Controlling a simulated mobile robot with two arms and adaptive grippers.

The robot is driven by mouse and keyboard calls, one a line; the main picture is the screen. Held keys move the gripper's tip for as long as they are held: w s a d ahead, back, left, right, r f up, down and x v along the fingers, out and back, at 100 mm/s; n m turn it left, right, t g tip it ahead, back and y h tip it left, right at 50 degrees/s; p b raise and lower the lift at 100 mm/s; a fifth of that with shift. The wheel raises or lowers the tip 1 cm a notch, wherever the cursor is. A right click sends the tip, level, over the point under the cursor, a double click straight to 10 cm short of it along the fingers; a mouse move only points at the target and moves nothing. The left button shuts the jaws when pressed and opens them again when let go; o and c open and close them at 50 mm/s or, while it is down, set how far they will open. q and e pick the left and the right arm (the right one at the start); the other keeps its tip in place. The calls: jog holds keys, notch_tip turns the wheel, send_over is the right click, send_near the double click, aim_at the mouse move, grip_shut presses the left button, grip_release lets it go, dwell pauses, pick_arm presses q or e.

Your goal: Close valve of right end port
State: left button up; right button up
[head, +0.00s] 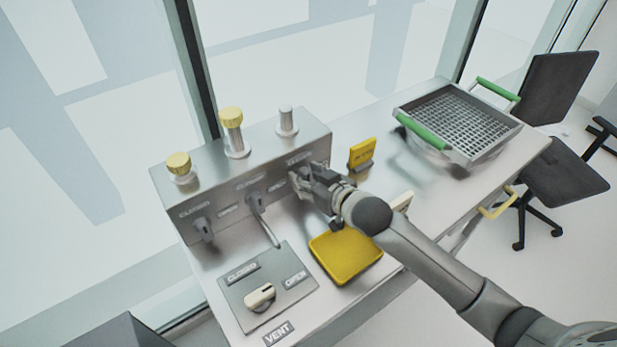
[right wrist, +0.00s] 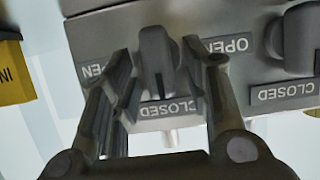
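The grey metal valve box (head: 250,165) stands on the table with a row of valves on its front. My right gripper (head: 312,186) is at the right end valve in the head view and hides most of it. In the right wrist view, that valve's dark handle (right wrist: 158,55) stands lengthwise between the two fingers of my right gripper (right wrist: 158,62). A gap shows on both sides, so the gripper is open around it. The upside-down CLOSED label (right wrist: 168,108) is at the handle's lower end; an OPEN label (right wrist: 92,70) is partly behind the left finger. My left gripper is not in view.
The left valve (head: 203,226) and middle valve (head: 257,203) are beside it. A VENT switch panel (head: 240,290), a yellow tray (head: 345,268) and a yellow sign (head: 362,152) are on the table. A wire basket with green handles (head: 402,108) stands at the back right.

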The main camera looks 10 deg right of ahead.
jog(key=shift+s, duration=0.15)
jog(key=v, duration=1.1)
jog(key=shift+s+d, duration=0.15)
jog(key=shift+s, duration=0.2)
jog(key=shift+r, duration=0.1)
